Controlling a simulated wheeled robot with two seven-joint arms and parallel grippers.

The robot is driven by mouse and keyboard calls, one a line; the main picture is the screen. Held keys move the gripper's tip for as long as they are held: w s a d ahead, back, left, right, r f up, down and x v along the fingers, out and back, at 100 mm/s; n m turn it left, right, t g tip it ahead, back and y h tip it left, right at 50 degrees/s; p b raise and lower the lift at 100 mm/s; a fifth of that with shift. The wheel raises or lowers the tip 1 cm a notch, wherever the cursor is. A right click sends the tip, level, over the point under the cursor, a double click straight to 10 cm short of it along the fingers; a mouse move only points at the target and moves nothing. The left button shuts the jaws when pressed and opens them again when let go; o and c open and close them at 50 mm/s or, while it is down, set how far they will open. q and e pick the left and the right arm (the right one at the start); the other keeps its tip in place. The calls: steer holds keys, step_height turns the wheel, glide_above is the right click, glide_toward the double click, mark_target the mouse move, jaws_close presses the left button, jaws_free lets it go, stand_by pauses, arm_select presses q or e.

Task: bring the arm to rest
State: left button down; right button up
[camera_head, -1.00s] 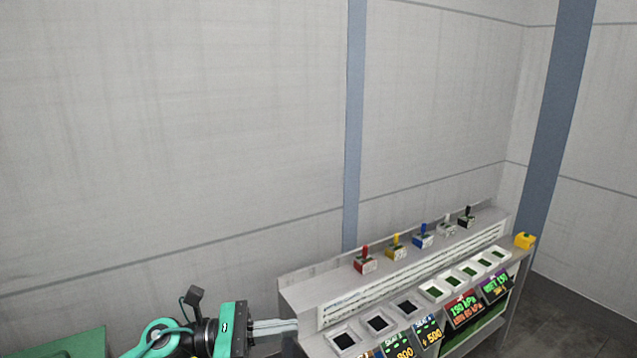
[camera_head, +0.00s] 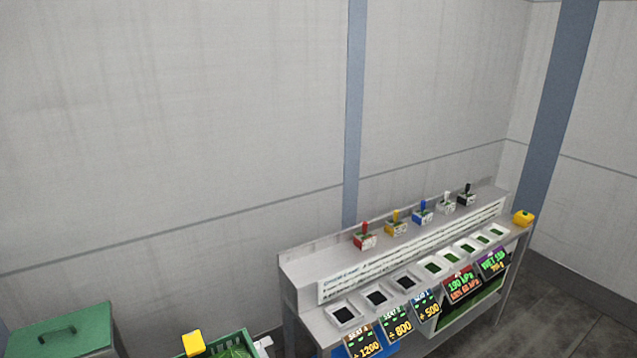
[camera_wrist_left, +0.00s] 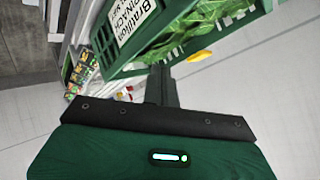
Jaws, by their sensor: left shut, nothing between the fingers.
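My left gripper (camera_wrist_left: 161,88) shows in the left wrist view, its dark fingers together with nothing between them. It points toward a green crate (camera_wrist_left: 105,50) with a white label and leafy greens (camera_wrist_left: 193,32) inside; I cannot tell whether it touches the crate. In the head view neither gripper shows. The crate's green rim (camera_head: 247,336) is at the bottom edge there, with greens inside.
A grey console (camera_head: 300,268) with coloured levers, several small trays and lit displays stands against the wall. A yellow block (camera_head: 193,343) is by the crate. A green lidded box (camera_head: 62,332) is at lower left. Floor at right is clear.

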arm_select(q)
steer(key=s+f+n+g, duration=0.2)
steer(key=s+f+g, duration=0.1)
steer(key=s, duration=0.4)
steer(key=s+f+n+g, duration=0.3)
steer(key=s+g, duration=0.1)
steer(key=s, duration=0.4)
step_height(320, 180, down, 40)
steer(key=g+b, duration=0.1)
steer(key=b, duration=0.8)
steer(key=s+a+f+b, duration=0.1)
steer(key=s+f+b, duration=0.1)
steer(key=s+f, duration=0.4)
steer(key=s+a+f+g+b, duration=0.1)
steer(key=s+f+b, duration=0.2)
steer(key=s+f, duration=0.4)
steer(key=s+a+f+b, duration=0.1)
steer(key=s+f, duration=0.6)
steer(key=f, duration=0.8)
steer(key=shift+a+m+h+b, duration=0.15)
steer(key=shift+m+h+b, duration=0.15)
steer(key=shift+b, duration=0.6)
